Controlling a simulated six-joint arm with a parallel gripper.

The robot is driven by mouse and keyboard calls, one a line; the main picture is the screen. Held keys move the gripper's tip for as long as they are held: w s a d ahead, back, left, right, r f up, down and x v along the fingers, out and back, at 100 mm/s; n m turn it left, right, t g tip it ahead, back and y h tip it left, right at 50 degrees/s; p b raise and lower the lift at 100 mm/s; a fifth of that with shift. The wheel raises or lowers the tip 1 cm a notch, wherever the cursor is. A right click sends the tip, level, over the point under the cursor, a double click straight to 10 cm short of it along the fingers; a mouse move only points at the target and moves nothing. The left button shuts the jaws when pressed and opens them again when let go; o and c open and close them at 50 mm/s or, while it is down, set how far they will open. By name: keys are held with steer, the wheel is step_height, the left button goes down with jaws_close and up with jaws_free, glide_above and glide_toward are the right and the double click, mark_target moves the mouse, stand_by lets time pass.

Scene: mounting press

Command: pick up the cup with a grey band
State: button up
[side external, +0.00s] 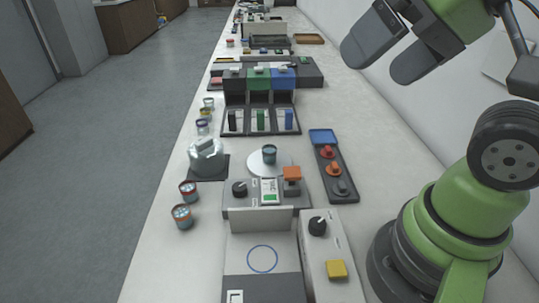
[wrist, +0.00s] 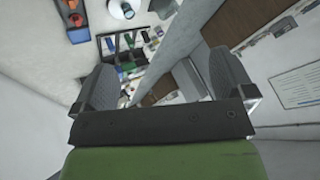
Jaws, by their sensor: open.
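Several small cups stand on the bench in the side view; I cannot clearly make out a grey band on any. A dark teal cup (side external: 269,154) stands upright on a white round plate (side external: 254,167). A cup with a red band (side external: 188,190) and one with an orange band (side external: 181,216) stand near the left edge. A purple-banded cup (side external: 202,127) and a yellowish one (side external: 208,103) stand farther back. My gripper (side external: 375,68) is open and empty, high above the bench at the upper right, far from the cups. Its fingers also frame the wrist view (wrist: 165,82).
A silvery block-like object (side external: 206,157) sits on a dark mat near the left cups. A grey device with knobs (side external: 265,192) stands in front of the plate. Black, green and blue bins (side external: 258,80) stand behind.

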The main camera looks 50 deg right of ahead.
stand_by(0.3)
steer(key=c, duration=0.7)
steer(key=shift+o, duration=0.2)
steer(key=g+h, duration=0.2)
steer(key=g, duration=0.4)
glide_above(269, 155)
step_height(269, 155, down, 14)
steer(key=shift+m+g, duration=0.3)
steer(key=shift+g, duration=0.3)
steer(key=f, duration=0.3)
steer(key=d+f, duration=0.1)
steer(key=f, duration=0.2)
steer(key=w+f, duration=0.1)
steer(key=f, duration=0.2)
steer(key=shift+d+f, duration=0.4)
steer(key=shift+w+a+f, duration=0.1)
steer(key=shift+w+f, duration=0.05)
steer(key=shift+f, duration=1.3)
steer(key=shift+w+a+f, duration=0.1)
steer(key=shift+f, duration=1.35)
